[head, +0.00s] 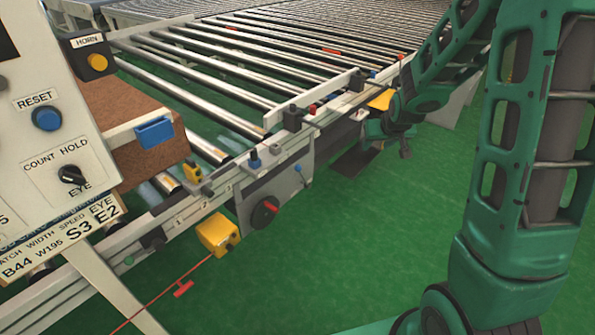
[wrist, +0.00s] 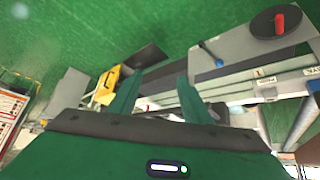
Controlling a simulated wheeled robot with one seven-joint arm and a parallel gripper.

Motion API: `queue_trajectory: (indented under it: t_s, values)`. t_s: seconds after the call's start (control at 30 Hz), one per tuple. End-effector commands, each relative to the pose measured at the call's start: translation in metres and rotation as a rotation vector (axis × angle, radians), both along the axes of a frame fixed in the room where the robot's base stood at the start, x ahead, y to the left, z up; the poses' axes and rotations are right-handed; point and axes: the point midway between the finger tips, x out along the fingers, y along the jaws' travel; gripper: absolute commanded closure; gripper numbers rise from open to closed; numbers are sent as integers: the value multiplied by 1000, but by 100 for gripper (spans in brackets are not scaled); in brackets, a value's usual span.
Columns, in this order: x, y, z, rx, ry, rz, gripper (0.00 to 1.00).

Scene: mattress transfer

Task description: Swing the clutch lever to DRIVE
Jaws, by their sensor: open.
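A grey drive box (head: 275,195) hangs on the near side of the roller conveyor. Its face carries a short blue-tipped lever (head: 299,170) and a black disc with a red handle (head: 268,212). In the wrist view the blue tip (wrist: 219,62) and the black disc (wrist: 280,22) show at upper right. No label reading DRIVE is legible, and I cannot tell for sure which part is the clutch lever. My gripper (head: 402,148) is beyond the box, to its right, apart from the lever. In the wrist view its two fingers (wrist: 158,80) are spread with nothing between them.
The roller conveyor (head: 260,50) runs along the left and back. A control panel (head: 50,120) stands at near left. Yellow boxes (head: 218,235) and a red pull cord (head: 170,288) line the conveyor's side. A dark plate (head: 355,160) lies near my gripper.

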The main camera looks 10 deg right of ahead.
Motion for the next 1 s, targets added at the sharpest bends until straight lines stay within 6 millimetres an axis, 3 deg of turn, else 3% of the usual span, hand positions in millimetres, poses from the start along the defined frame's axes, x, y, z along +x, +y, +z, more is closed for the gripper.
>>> queue_trajectory:
  t_s: [0.2, 0.5, 0.73, 1.0]
  values:
    - [81, 36, -50, -5, -167, 93, 56]
    - [156, 94, -119, 26, -415, 179, 56]
    - [179, 137, -175, 66, -605, 205, 56]
    - [168, 173, -237, 117, -814, 189, 56]
